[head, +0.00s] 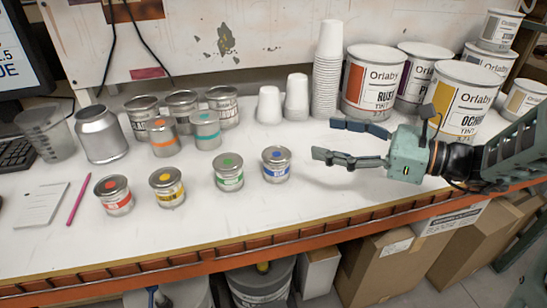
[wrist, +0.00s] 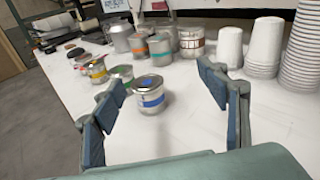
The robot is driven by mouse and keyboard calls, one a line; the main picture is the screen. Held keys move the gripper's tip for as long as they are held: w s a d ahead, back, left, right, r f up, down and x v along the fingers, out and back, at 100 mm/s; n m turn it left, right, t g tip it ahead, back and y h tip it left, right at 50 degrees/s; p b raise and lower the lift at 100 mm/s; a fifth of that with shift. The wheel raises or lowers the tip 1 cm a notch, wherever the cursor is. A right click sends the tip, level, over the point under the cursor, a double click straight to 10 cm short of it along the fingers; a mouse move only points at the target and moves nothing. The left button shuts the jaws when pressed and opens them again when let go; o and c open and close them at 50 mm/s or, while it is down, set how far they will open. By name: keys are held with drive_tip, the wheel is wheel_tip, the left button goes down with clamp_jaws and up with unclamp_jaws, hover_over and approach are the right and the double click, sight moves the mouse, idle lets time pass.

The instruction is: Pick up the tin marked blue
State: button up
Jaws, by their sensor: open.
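The tin marked blue (head: 276,165) is a small silver tin with a blue band and a blue dot on its lid. It stands upright on the white bench, at the right end of the front row of small tins. My gripper (head: 337,141) is open and empty, to the right of the blue tin and apart from it. In the wrist view the blue tin (wrist: 149,95) shows ahead, between the two spread fingers (wrist: 165,105) and nearer the left one. Nothing hides it in the head view.
The green tin (head: 229,172) stands just left of the blue tin, with yellow (head: 167,187) and red (head: 114,195) tins further left. Paper cups (head: 296,98) and large Orlaby buckets (head: 373,82) stand behind. The bench's front edge (head: 250,243) is orange. Bench between gripper and blue tin is clear.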

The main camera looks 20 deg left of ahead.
drive_tip(key=s+a+g+y, duration=0.1)
drive_tip(key=s+a, duration=0.1)
drive_tip(key=a, duration=0.2)
drive_tip(key=b, duration=0.3)
approach(276, 154)
drive_tip(key=shift+w+a+f, duration=0.25)
drive_tip(key=shift+a+f, duration=0.75)
drive_tip(key=shift+a, duration=0.2)
drive_tip(key=shift+a+r+p, duration=0.25)
drive_tip(key=shift+a+p, duration=0.05)
drive_tip(key=shift+a, duration=0.1)
drive_tip(key=a, duration=0.4)
drive_tip(key=w+a+b, duration=0.1)
drive_tip(key=a, duration=0.1)
drive_tip(key=shift+a, duration=0.35)
drive_tip(key=shift+c, duration=0.6)
drive_tip(key=c, duration=1.3)
